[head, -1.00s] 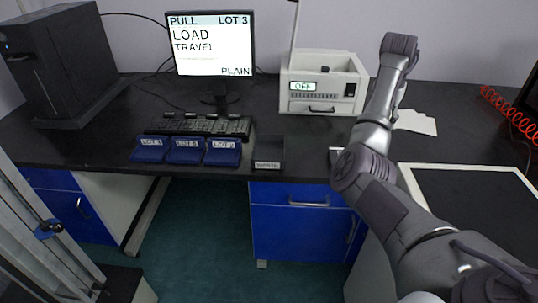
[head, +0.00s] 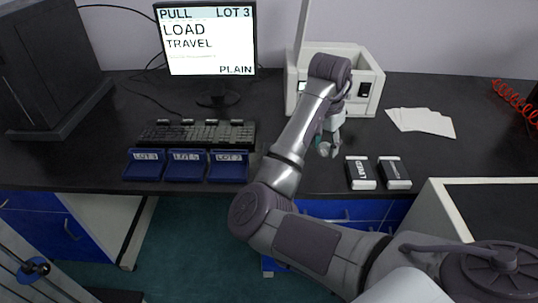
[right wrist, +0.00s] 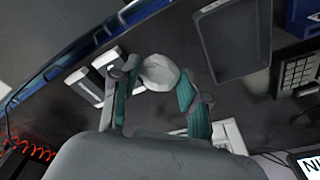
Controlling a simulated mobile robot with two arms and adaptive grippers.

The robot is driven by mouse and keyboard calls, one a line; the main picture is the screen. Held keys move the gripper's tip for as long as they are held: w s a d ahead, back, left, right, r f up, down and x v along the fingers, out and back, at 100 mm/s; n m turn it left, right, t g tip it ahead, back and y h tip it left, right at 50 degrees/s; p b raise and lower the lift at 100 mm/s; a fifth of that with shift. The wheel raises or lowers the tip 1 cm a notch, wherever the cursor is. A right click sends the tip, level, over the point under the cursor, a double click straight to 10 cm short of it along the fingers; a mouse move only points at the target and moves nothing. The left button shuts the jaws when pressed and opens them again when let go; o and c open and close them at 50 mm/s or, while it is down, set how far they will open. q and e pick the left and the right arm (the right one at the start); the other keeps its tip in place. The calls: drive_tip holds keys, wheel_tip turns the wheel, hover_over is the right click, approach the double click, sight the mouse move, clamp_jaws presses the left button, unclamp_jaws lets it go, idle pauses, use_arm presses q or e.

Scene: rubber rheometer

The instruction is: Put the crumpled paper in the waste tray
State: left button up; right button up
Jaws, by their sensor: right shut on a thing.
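The crumpled paper (right wrist: 160,72) is a small pale grey-white ball between the teal-padded fingers of my right gripper (right wrist: 158,80) in the right wrist view. In the head view my right gripper (head: 328,146) is above the bench, in front of the white instrument, with its fingers pointing down. The waste tray appears to be the shallow dark tray (right wrist: 236,40) in the right wrist view, empty and apart from the gripper. In the head view my right arm hides most of it. My left gripper is in neither view.
Several blue lot bins (head: 187,166) stand at the bench's front edge, with a keyboard (head: 197,134) behind them. Two small boxes (head: 361,174) stand right of the gripper. White sheets (head: 421,121) lie farther right. The white instrument (head: 362,92) stands behind.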

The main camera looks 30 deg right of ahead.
drive_tip(key=shift+w+a+f, duration=0.25)
drive_tip(key=shift+w+a, duration=0.05)
drive_tip(key=shift+w, duration=0.15)
drive_tip(key=shift+w+a+f, duration=0.2)
drive_tip(key=shift+w+a, duration=0.1)
drive_tip(key=shift+w, duration=0.15)
drive_tip(key=w+a+f, duration=0.3)
drive_tip(key=w+a, duration=0.1)
drive_tip(key=w+a+f, duration=0.2)
drive_tip(key=w, duration=0.1)
drive_tip(key=shift+f, duration=0.3)
drive_tip(key=shift+w+a+f, duration=0.15)
drive_tip(key=shift+w+f, duration=0.1)
drive_tip(key=shift+f, duration=0.1)
wheel_tip(320, 180, down, 3)
drive_tip(key=shift+f+p, duration=0.15)
drive_tip(key=shift+p, duration=0.3)
drive_tip(key=shift+f, duration=0.3)
drive_tip(key=o, duration=0.5)
drive_tip(key=shift+f, duration=0.15)
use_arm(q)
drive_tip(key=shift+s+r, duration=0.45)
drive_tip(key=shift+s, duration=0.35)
use_arm(e)
drive_tip(key=shift+o, duration=0.2)
